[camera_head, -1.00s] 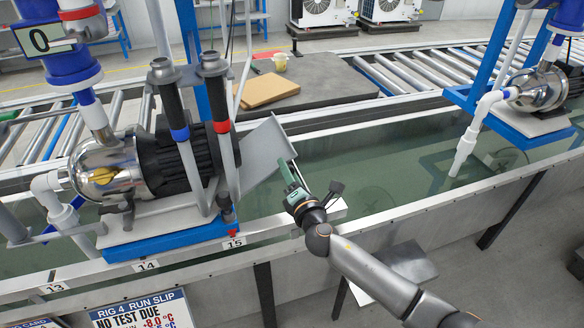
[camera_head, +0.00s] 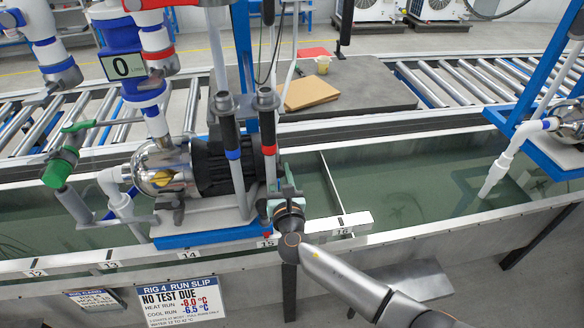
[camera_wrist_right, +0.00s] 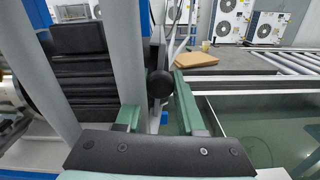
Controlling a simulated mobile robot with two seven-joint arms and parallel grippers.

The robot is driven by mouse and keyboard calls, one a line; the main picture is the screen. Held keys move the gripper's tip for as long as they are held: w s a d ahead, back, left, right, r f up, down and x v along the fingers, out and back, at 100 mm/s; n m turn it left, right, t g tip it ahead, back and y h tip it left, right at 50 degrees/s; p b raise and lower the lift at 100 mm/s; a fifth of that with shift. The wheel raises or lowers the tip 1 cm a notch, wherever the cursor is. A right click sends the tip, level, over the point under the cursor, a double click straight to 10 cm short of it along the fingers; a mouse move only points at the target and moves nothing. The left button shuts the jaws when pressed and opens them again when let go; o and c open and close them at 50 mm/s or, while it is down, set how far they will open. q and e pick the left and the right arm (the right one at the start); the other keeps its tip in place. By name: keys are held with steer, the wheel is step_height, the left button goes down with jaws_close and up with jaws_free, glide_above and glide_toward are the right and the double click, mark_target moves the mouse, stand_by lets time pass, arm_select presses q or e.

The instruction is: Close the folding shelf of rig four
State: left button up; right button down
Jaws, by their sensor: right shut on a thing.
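Rig four's pump (camera_head: 165,165) sits on a blue and grey base (camera_head: 205,238) at the near edge of the water tank. My right gripper (camera_head: 284,192) is at the right side of this rig, close beside its uprights. Its green fingers (camera_wrist_right: 157,115) show in the right wrist view, beside a grey upright (camera_wrist_right: 128,60) and a round black knob (camera_wrist_right: 160,84). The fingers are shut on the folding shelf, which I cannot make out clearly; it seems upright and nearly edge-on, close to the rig. My left gripper is not in view.
The rig four run slip (camera_head: 183,297) hangs on the tank front. Another pump rig (camera_head: 568,135) stands at the far right, with open water between. A cardboard piece (camera_head: 311,93) lies on the grey table behind.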

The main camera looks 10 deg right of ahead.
steer(key=shift+a+r+n, duration=0.15)
steer(key=shift+a+n, duration=0.65)
steer(key=shift+a, duration=0.35)
steer(key=c, duration=0.6)
jaws_free()
steer(key=shift+s, duration=0.1)
steer(key=shift+s+p, duration=0.15)
steer(key=shift+p, duration=0.15)
steer(key=s, duration=1.2)
steer(key=shift+d+p, duration=0.3)
steer(key=shift+p, duration=0.05)
